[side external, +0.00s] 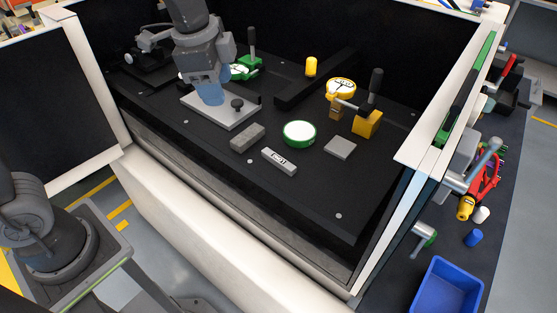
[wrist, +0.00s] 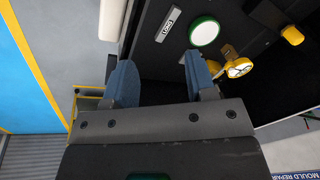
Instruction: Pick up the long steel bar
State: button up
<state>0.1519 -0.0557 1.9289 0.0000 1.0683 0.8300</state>
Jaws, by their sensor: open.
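The long steel bar (side external: 279,161) is a light grey bar with dark lettering on its top. It lies flat on the black work surface (side external: 300,215) near the front middle in the side external view. In the wrist view the bar (wrist: 168,24) shows at the top, beyond my fingertips, and its lettering appears to read LONG. My gripper (side external: 210,93), with blue fingers, is up and to the left of the bar in the side view, over a grey plate. In the wrist view my gripper (wrist: 163,78) is open, with nothing between its fingers.
A grey block (side external: 247,137) lies left of the bar, a green-rimmed white disc (side external: 299,133) behind it, and a thin grey square (side external: 340,147) to its right. The grey plate (side external: 238,112) carries a dark knob. Yellow clamp parts (side external: 367,122) stand at right. Pale walls border the surface.

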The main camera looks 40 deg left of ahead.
aim_at(279, 159)
jog(key=w+d+f+m+g, duration=0.2)
jog(key=w+d+f+m, duration=0.45)
jog(key=w+m, duration=0.2)
jog(key=shift+n, duration=0.35)
jog(key=f, duration=1.4)
jog(key=shift+w+f, duration=0.15)
jog(key=shift+w, duration=0.05)
jog(key=shift+c, duration=0.3)
grip_shut()
